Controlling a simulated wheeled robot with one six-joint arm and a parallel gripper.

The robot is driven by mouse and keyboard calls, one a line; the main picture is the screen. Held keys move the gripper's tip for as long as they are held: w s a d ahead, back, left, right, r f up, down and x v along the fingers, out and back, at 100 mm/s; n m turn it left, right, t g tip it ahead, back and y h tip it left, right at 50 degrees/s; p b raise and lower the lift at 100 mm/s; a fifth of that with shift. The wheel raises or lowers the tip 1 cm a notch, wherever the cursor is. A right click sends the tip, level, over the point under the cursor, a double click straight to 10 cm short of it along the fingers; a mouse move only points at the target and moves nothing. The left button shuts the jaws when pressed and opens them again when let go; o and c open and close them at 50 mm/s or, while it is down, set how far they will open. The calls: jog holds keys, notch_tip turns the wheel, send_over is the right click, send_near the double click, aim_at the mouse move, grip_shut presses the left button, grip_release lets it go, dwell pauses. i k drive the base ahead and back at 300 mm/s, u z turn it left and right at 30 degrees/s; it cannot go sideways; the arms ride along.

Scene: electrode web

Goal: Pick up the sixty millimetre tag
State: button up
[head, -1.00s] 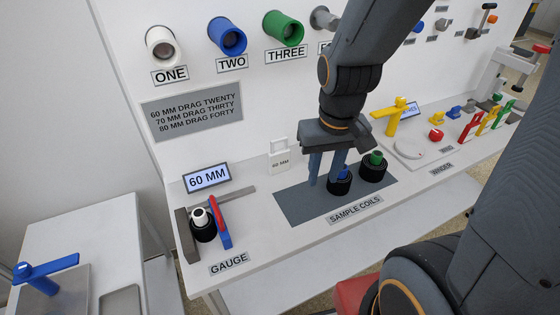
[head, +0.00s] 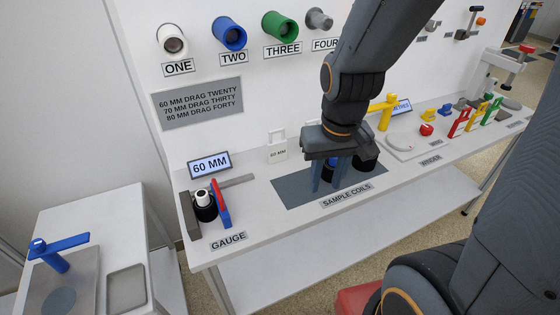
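The white sixty millimetre tag (head: 278,152), marked "60 MM" with a loop handle on top, stands upright near the back wall, left of my arm. My gripper (head: 328,188) points down over the grey sample coils mat (head: 292,187), to the right of the tag and nearer the camera. Its two blue fingers are apart, so it looks open. A black coil with a blue core (head: 329,171) shows behind and between the fingers, partly hidden; I see no grip on it. The tag is clear of the gripper.
A black coil (head: 366,161) is partly hidden beside the gripper. The gauge (head: 222,205) holds a black coil with a white core (head: 204,206); its display (head: 209,165) reads 60 MM. The yellow winder handle (head: 385,113) stands to the right. The bench before the tag is clear.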

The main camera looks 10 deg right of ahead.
aim_at(275, 150)
jog(key=k, duration=0.25)
jog(key=u, duration=3.05)
jog(key=k, duration=2.2)
jog(key=z, duration=1.9)
jog(key=i, duration=1)
jog(key=z, duration=0.05)
